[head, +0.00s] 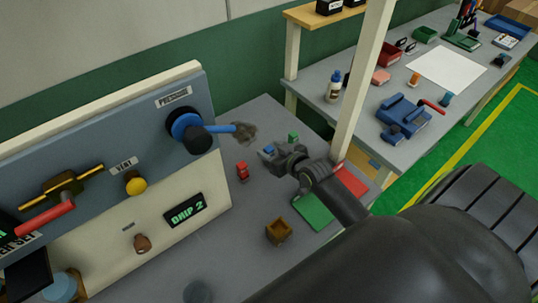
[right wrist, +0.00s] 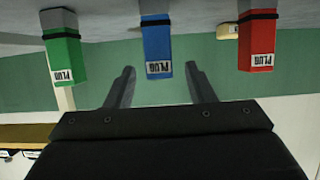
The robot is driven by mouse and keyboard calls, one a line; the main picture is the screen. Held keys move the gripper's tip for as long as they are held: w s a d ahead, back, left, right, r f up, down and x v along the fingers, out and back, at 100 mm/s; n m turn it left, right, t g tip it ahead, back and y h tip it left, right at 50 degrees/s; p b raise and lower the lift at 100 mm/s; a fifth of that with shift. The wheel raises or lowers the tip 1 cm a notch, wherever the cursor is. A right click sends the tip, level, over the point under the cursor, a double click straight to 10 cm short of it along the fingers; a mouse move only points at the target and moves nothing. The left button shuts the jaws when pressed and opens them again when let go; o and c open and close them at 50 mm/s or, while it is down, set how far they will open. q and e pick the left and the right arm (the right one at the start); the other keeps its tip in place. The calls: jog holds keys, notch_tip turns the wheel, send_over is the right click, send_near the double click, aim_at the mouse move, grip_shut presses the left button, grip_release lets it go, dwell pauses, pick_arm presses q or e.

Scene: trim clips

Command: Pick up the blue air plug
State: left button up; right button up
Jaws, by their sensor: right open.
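The blue air plug (head: 268,150) stands on the grey bench, partly hidden by my right gripper in the head view. In the right wrist view the blue plug (right wrist: 157,45) has a black band and a white PLUG label, and appears upside down. My right gripper (right wrist: 160,76) is open and empty; the blue plug lines up with the gap between its fingers, seemingly just beyond the tips. A green plug (right wrist: 62,45) is on one side and a red plug (right wrist: 257,42) on the other. My left gripper is not in view.
A panel with a blue-handled valve (head: 190,128) and a DRIP 2 display (head: 185,209) stands to the left. A green pad (head: 314,212), a red pad (head: 350,181) and a small brown box (head: 279,231) lie on the bench. A pale post (head: 362,80) rises behind my right arm.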

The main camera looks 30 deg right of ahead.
jog(key=c, duration=1.1)
